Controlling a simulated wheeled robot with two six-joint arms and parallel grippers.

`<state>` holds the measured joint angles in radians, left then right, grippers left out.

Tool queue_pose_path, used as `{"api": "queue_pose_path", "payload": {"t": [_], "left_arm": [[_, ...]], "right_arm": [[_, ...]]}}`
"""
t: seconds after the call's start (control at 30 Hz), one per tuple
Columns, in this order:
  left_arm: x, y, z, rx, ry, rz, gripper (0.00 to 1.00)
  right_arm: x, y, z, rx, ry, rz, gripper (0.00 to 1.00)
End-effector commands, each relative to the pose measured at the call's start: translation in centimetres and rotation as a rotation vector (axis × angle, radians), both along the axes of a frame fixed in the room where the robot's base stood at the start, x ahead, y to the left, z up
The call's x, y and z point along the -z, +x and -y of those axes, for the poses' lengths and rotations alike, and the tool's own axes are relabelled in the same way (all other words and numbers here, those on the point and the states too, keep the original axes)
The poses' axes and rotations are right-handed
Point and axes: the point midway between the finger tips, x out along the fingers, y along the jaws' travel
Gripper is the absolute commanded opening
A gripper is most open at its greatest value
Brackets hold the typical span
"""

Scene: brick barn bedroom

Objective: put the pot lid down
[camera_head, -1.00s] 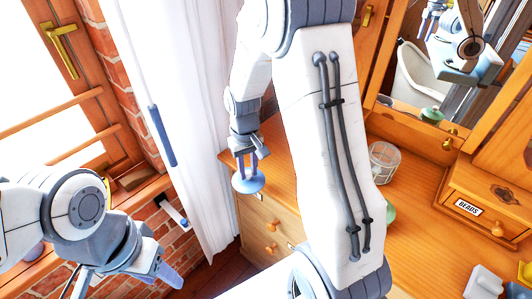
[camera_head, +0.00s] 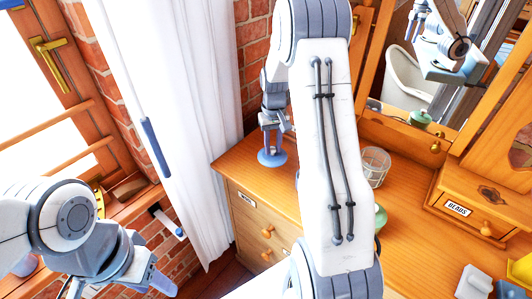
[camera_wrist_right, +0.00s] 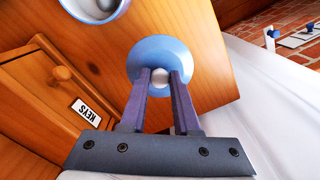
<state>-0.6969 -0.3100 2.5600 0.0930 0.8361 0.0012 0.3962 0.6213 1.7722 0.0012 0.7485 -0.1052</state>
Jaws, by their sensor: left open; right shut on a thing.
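The pot lid (camera_head: 271,158) is a light blue disc with a white knob. My right gripper (camera_head: 271,143) is shut on the knob from above. The right wrist view shows the lid (camera_wrist_right: 150,50) beyond the fingertips (camera_wrist_right: 160,78), near a dresser edge. I cannot tell whether the lid touches the wood. My left gripper (camera_head: 160,283) is open and empty at lower left, away from the dresser.
A blue-rimmed round vessel (camera_wrist_right: 97,6) is cut off at the top of the wrist view. A clear jar (camera_head: 375,166) and a partly hidden green object (camera_head: 381,218) stand on the dresser, by a mirror and a BEADS drawer (camera_head: 457,209). A white curtain (camera_head: 175,120) hangs left.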

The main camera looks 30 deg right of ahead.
Motion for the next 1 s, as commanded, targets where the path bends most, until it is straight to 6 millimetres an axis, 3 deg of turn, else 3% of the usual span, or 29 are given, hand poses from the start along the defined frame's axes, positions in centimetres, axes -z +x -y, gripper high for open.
{"api": "queue_pose_path", "payload": {"t": [0.17,0.53,0.93,0.97,1.0], "left_arm": [[-0.9,0.0,0.0,-0.001,0.0,0.0,0.5],[-2.5,0.0,0.0,-0.001,0.0,0.0,0.5],[-2.0,0.0,0.0,-0.001,0.0,0.0,0.5],[-2.2,0.0,0.0,-0.001,0.0,0.0,0.5],[-2.2,0.0,0.0,-0.001,0.0,0.0,0.5]], "right_arm": [[1.2,1.8,-1.2,-0.001,0.0,-0.001,0.0],[5.2,1.9,-1.3,0.001,0.001,-0.002,0.0],[5.9,2.0,-1.3,0.001,0.0,0.001,0.0],[5.8,2.0,-1.3,0.001,0.0,0.001,0.41],[5.7,2.0,-1.3,0.001,0.0,0.001,0.57]]}}
